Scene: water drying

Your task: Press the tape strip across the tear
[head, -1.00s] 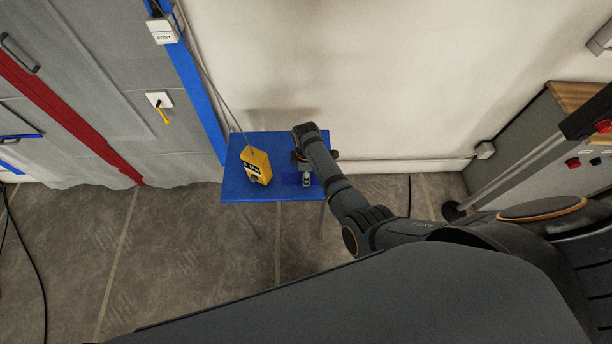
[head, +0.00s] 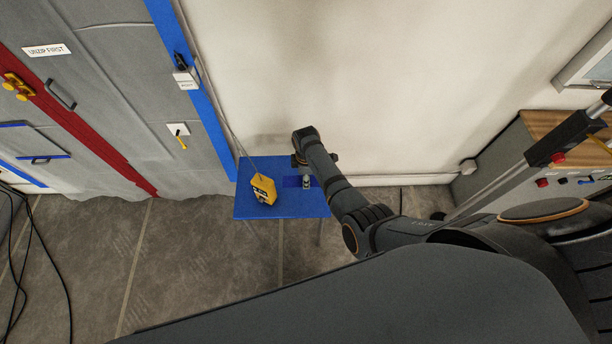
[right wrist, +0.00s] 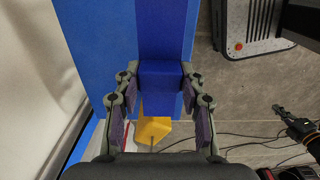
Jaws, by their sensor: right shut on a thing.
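A dark blue tape strip (right wrist: 162,30) runs from the top of the right wrist view to between the fingers of my right gripper (right wrist: 160,75). The gripper is shut on its near end, which looks like a raised block. In the head view the strip (head: 291,182) shows over the blue table, beside the end of my right gripper (head: 307,182). What seems to be my left gripper (right wrist: 283,113) is small at the right of the right wrist view; its jaw state is unclear. I cannot make out the tear in either view.
The blue table (head: 265,211) stands against the pale wall, with a yellow device (head: 264,189) on it. A grey curtain (head: 110,130) with a red strip (head: 95,140) hangs at left. A grey cabinet (head: 500,160) is at right. Cables (head: 40,250) lie on the floor.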

